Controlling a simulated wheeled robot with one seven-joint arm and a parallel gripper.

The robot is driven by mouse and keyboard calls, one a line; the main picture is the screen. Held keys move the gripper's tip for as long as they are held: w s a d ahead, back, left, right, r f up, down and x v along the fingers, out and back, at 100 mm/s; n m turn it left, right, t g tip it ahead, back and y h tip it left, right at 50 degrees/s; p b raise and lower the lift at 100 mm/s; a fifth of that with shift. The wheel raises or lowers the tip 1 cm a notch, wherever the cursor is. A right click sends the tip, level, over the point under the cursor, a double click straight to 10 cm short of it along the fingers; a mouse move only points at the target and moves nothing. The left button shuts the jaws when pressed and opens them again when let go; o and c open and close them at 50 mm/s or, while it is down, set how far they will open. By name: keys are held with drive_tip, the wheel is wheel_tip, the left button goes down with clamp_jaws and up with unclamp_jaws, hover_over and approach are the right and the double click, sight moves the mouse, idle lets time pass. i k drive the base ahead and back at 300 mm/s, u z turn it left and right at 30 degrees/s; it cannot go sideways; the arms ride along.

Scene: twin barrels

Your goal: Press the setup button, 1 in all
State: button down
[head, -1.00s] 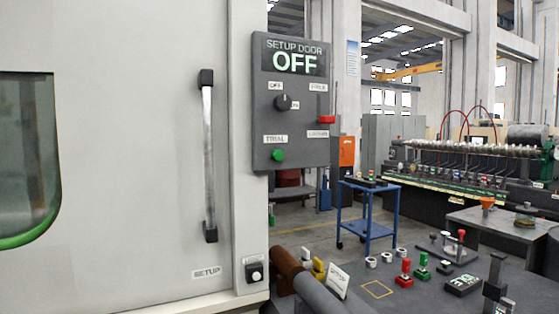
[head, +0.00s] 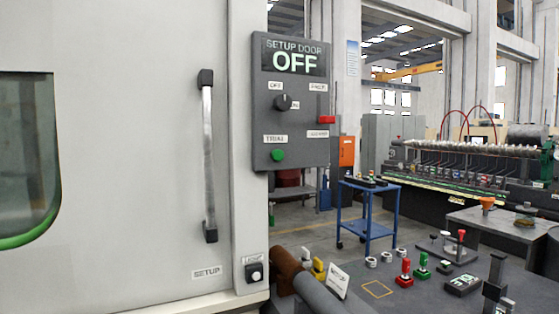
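A small black box with a round white button (head: 254,273) sits low on the machine frame, right of the door. A small label is above it, too small to read. A "SETUP" label (head: 206,272) is on the lower door, left of the button. The grey control panel (head: 290,150) above has a display (head: 294,60) reading "SETUP DOOR OFF". It carries a black knob (head: 283,102), a green button (head: 278,155) marked "TRIAL" and a red part (head: 326,120) at its right edge. My gripper is not in view, and nothing covers the white button.
The machine door (head: 130,150) with its upright handle (head: 209,155) fills the left. Brown and grey cylinders (head: 320,296) lie just right of the button. A dark table (head: 400,290) with red and green pieces stands at lower right. A blue cart (head: 367,210) stands behind.

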sight(277, 155)
drive_tip(key=z, duration=0.85)
drive_tip(key=k, duration=1.1)
drive_tip(key=u, duration=0.65)
drive_tip(key=i, duration=1)
drive_tip(key=z, duration=0.05)
